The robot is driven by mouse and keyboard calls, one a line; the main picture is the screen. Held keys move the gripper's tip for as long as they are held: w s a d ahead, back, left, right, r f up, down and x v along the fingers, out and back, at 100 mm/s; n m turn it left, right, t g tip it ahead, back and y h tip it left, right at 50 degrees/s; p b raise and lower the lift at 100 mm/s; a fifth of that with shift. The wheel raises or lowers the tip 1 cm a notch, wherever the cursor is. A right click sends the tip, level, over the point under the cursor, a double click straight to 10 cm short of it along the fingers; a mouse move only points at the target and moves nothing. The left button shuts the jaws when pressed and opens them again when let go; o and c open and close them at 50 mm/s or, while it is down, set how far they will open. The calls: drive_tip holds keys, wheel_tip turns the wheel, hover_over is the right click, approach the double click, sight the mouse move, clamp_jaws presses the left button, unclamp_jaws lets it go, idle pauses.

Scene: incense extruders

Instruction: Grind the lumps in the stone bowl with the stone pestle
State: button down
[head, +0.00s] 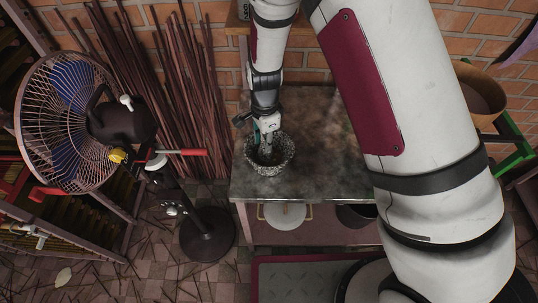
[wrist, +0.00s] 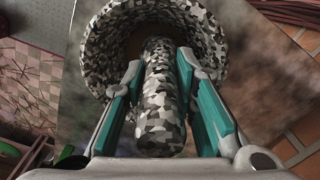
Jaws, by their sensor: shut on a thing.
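The stone bowl (head: 283,172) stands near the left front part of the grey table, speckled black and white. It fills the top of the wrist view (wrist: 97,48). My gripper (head: 265,130) is above the bowl, pointing down. In the wrist view my gripper (wrist: 160,85) is shut on the speckled stone pestle (wrist: 161,100), one teal-padded finger on each side. The pestle's far end reaches into the bowl's mouth. Whether its tip touches the bottom is hidden. I see brownish bowl interior behind the pestle, but no lumps can be made out.
The table top (head: 320,180) is bare to the right of the bowl. A standing fan (head: 75,120) and a bundle of dark sticks (head: 180,90) are at the left. A brick wall is behind. A white round thing (head: 285,215) sits on the shelf below.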

drive_tip(key=shift+s+d+p, duration=0.25)
drive_tip(key=shift+s+p, duration=0.05)
drive_tip(key=shift+s, duration=0.35)
drive_tip(key=shift+d, duration=0.15)
